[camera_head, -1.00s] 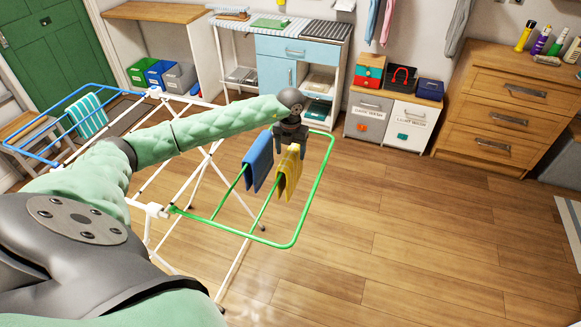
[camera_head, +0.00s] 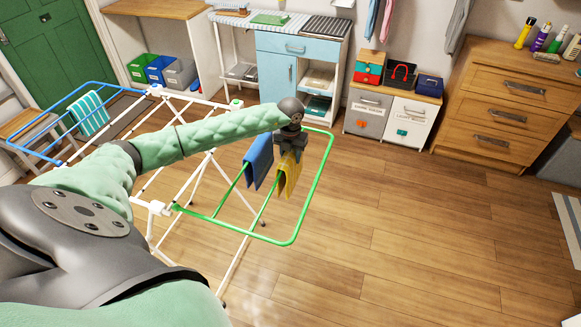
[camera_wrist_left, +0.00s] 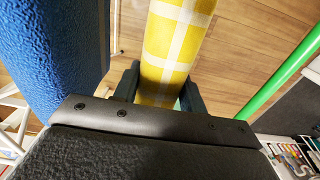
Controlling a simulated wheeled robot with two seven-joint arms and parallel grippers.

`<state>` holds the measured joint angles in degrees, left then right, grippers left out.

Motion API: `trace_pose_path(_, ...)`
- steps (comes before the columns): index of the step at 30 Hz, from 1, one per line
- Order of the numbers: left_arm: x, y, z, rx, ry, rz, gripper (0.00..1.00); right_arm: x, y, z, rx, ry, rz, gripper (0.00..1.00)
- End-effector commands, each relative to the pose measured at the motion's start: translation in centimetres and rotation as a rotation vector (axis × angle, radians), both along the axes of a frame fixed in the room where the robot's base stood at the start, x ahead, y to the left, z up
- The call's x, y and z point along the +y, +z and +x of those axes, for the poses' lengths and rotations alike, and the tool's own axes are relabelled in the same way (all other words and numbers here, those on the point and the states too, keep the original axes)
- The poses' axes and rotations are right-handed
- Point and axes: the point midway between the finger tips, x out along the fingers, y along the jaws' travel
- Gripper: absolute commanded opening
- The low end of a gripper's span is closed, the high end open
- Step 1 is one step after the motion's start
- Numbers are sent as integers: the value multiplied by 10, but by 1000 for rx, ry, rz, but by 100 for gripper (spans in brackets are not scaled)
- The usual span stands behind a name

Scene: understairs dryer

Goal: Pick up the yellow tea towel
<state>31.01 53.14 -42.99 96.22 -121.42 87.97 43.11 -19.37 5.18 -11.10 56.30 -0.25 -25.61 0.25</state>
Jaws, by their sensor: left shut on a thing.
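The yellow tea towel (camera_head: 289,178) hangs folded over a rail of the drying rack's green-framed wing. In the left wrist view it shows white checks and runs between my jaws (camera_wrist_left: 180,40). My left gripper (camera_head: 290,152) is at the towel's top, shut on it from above. In the left wrist view the fingers (camera_wrist_left: 158,88) stand on either side of the towel. The towel hides part of the fingertips. My right gripper is not in view.
A blue towel (camera_head: 258,162) hangs just left of the yellow one, close to my left gripper. The green frame (camera_head: 318,190) of the drying rack passes on the right. A striped towel (camera_head: 90,113) hangs on the blue-framed wing. The wooden floor (camera_head: 400,230) to the right is clear.

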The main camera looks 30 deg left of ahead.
Motion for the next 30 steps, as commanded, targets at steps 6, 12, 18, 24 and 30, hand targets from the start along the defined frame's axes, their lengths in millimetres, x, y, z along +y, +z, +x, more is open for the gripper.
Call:
trace_pose_path(6, 0, 0, 0, 0, 0, 0, 5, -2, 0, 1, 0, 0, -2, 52)
trace_pose_path(12, 1, 10, 1, -2, 0, 1, 5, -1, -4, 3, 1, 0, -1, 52)
trace_pose_path(18, 1, 42, 1, -4, -1, 1, 5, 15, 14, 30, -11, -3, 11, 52)
trace_pose_path(24, 0, 86, 1, -4, -1, 1, 5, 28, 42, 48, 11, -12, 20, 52)
trace_pose_path(30, 1, 129, 1, -4, 0, 0, 5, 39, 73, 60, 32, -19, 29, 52)
